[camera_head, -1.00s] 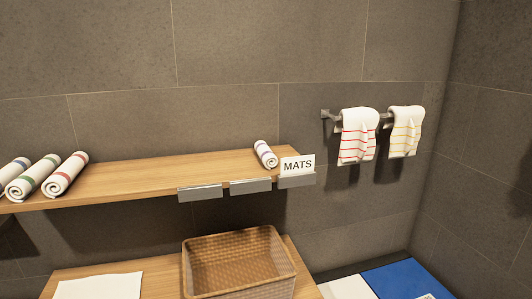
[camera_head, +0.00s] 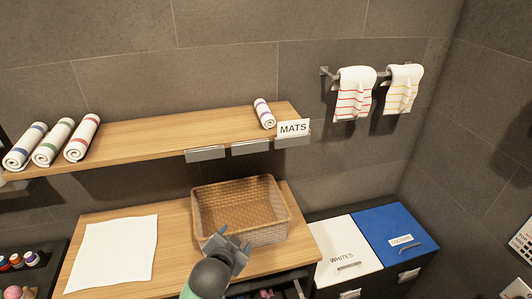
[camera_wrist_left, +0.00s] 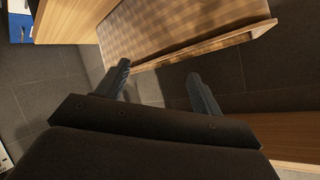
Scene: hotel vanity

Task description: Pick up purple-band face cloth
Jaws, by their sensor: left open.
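A small rolled white cloth with purple bands (camera_head: 264,113) lies on the right end of the wooden shelf (camera_head: 180,130), just left of the MATS card (camera_head: 293,128). My left gripper (camera_head: 235,238) is open and empty, low in the head view by the front of the wicker basket (camera_head: 280,231), well below the shelf. In the left wrist view its two fingers (camera_wrist_left: 158,70) are spread apart with the basket beyond them. The purple-band cloth does not show in the wrist view. My right gripper is not in view.
Larger rolled towels with blue-purple (camera_head: 25,146), green (camera_head: 53,142) and red (camera_head: 82,138) bands lie at the shelf's left. Empty label holders (camera_head: 205,154) line its front edge. Striped towels (camera_head: 354,94) hang at right. A white cloth (camera_head: 115,252) lies on the counter.

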